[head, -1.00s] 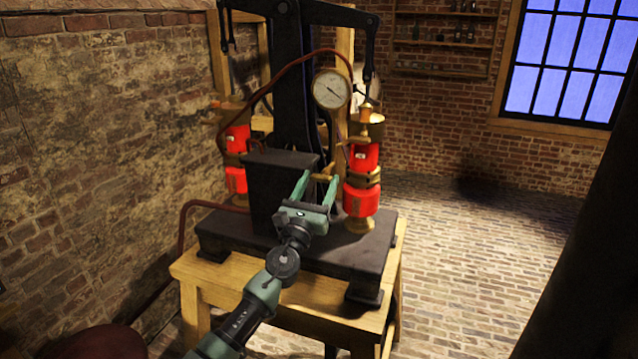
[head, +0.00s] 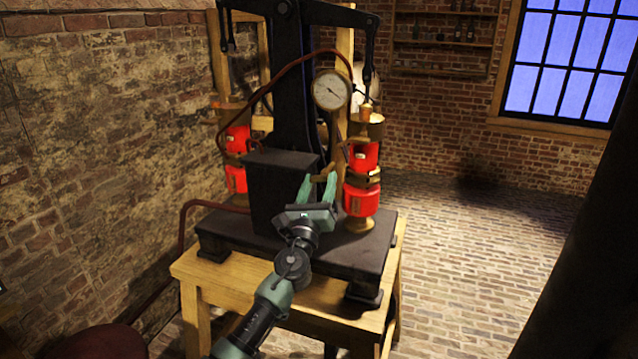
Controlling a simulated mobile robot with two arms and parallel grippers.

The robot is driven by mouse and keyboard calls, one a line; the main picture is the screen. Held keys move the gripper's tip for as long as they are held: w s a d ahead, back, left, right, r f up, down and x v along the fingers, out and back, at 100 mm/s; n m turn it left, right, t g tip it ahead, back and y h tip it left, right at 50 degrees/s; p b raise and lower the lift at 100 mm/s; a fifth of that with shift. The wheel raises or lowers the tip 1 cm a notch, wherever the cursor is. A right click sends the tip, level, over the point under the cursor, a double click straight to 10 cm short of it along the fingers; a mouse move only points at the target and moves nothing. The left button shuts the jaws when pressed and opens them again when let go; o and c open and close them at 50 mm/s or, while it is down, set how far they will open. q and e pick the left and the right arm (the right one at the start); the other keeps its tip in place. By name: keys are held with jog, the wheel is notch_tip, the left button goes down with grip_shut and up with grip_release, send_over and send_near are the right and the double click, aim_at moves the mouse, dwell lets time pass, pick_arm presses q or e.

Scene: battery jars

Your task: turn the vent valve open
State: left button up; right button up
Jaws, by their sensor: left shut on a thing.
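The vent valve's small brass handle (head: 322,176) shows at the right side of the black block on the pump stand. My left gripper (head: 318,183) reaches up to it from below, with its two green fingers on either side of the handle, shut on it. The handle looks tilted, and the fingers partly hide it. The valve's body behind the fingers is hard to make out. My right gripper is not in view.
The black block (head: 276,190) stands close to the left of my gripper. A red and brass cylinder (head: 362,200) stands close to the right. A round gauge (head: 331,90) is above. The black base (head: 240,232) rests on a wooden table (head: 225,275). Brick floor is clear at right.

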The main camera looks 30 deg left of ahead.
pick_arm(q)
jog(key=n+g+y, duration=0.1)
jog(key=n, duration=0.2)
jog(key=n+g+y+p, duration=0.1)
jog(key=n, duration=0.2)
jog(key=n+g+y+p, duration=0.1)
jog(key=n, duration=0.3)
jog(key=shift+d+r+g, duration=0.2)
jog(key=shift+g, duration=0.1)
jog(key=n+g+p, duration=0.1)
jog(key=n, duration=0.1)
jog(key=n+g+p, duration=0.1)
jog(key=n, duration=0.2)
jog(key=shift+w+d+r+n+p, duration=0.1)
jog(key=shift+r+n+p, duration=0.05)
jog(key=shift+n+p, duration=0.15)
jog(key=shift+n+g+p, duration=0.4)
jog(key=shift+n+p, duration=0.3)
jog(key=shift+n, duration=0.4)
jog(key=o, duration=1.1)
